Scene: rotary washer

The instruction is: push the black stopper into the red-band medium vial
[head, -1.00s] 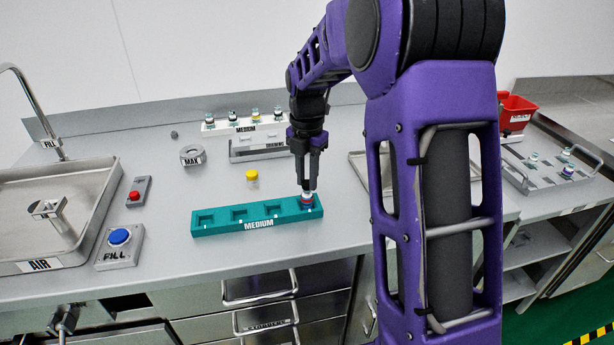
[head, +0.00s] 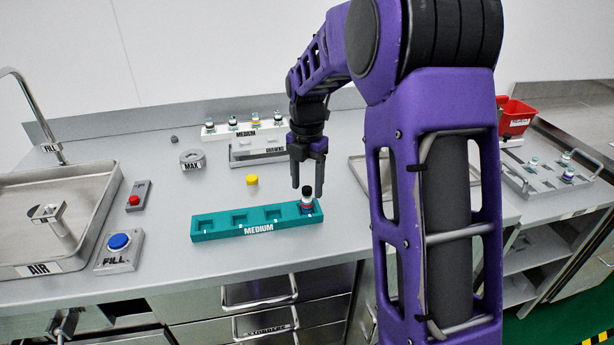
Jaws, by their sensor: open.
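The red-band vial (head: 307,206) stands upright in the rightmost pocket of the teal rack labelled MEDIUM (head: 220,232). The black stopper (head: 307,190) sits on top of the vial's mouth; how deep it is seated is too small to tell. My gripper (head: 308,187) points down over the vial. Its two fingers are spread apart, with the stopper visible between or just below their tips. I cannot tell whether a finger touches it.
The other rack pockets are empty. A yellow-capped item (head: 252,180) stands behind the rack. A grey MAX ring (head: 192,159) and a white rack of vials (head: 240,134) are farther back. A sink (head: 70,200) and blue FILL button (head: 119,241) lie left.

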